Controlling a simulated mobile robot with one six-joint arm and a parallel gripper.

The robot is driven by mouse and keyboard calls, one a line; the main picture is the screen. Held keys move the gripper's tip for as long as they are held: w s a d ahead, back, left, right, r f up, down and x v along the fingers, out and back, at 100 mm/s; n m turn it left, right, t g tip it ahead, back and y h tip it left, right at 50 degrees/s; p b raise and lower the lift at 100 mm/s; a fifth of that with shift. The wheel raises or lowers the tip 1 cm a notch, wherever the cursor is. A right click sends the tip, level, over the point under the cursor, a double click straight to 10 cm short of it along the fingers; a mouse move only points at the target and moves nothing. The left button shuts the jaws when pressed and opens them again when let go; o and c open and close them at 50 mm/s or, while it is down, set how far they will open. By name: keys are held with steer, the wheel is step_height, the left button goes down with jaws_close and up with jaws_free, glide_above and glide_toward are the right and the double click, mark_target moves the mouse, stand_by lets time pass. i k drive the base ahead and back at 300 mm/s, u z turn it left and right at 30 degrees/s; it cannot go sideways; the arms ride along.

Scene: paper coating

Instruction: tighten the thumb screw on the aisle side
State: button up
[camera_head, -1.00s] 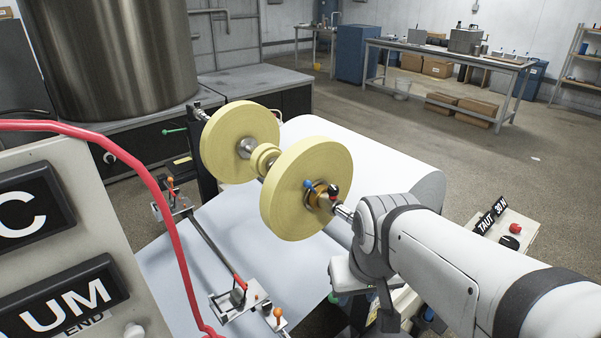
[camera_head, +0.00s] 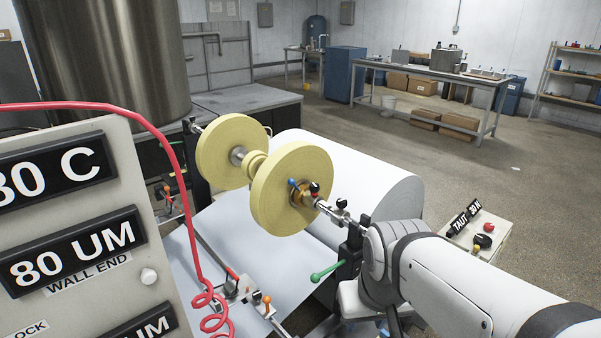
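A gold collar (camera_head: 302,195) sits on the shaft against the near yellow roll (camera_head: 282,202). Small knobs stand on it: a blue-tipped one (camera_head: 292,182) and a black one with a red mark (camera_head: 314,188). I cannot tell which is the aisle-side thumb screw. The silver shaft end (camera_head: 335,212) rests on a black stand (camera_head: 350,255) with a green lever (camera_head: 328,272). My arm comes in from the lower right, its wrist beside that stand and clear of the collar. A pale block shows under my wrist, but my gripper's fingers are hidden, so I cannot see whether they hold anything.
A panel (camera_head: 120,170) with a red coiled cable (camera_head: 178,140) fills the left. A white paper roll (camera_head: 375,180) lies behind the yellow rolls. Open floor lies beyond, before a workbench (camera_head: 440,72).

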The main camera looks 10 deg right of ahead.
mark_target(314, 188)
steer(key=i, duration=0.9)
steer(key=u, duration=0.05)
